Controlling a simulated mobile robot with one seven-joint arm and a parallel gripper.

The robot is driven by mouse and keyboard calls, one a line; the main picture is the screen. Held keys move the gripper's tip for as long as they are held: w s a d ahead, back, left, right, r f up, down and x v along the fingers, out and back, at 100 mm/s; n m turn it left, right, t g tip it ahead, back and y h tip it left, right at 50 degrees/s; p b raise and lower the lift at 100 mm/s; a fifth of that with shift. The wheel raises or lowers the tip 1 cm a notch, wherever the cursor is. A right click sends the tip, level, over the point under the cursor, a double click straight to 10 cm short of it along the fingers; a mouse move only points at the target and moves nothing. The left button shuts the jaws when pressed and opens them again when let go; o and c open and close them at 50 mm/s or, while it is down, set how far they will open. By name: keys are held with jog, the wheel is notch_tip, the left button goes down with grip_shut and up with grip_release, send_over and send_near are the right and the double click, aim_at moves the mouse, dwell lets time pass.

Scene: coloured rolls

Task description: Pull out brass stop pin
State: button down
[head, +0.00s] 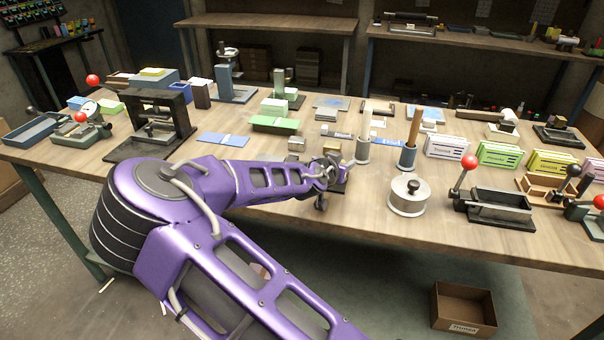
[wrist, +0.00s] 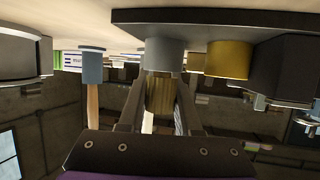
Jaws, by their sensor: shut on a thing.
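My gripper (head: 330,170) is at the front middle of the workbench, at a small dark fixture. The wrist view looks upside down, with the bench at the top. There its two fingers close on a ribbed brass pin (wrist: 160,96). The pin lines up with a grey round collar (wrist: 165,55) on a dark base plate (wrist: 215,20). I cannot tell how deep the pin sits in the collar. A second, smooth brass cylinder (wrist: 228,60) stands beside the collar, and a dark block (wrist: 285,70) is beyond it. In the head view my gripper hides most of this fixture.
A round metal pot (head: 408,196) is at the front right. Bare wood (head: 350,215) lies in front.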

jog(key=shift+r, duration=0.1)
jog(key=shift+r+p, duration=1.75)
jog(key=shift+r, duration=0.85)
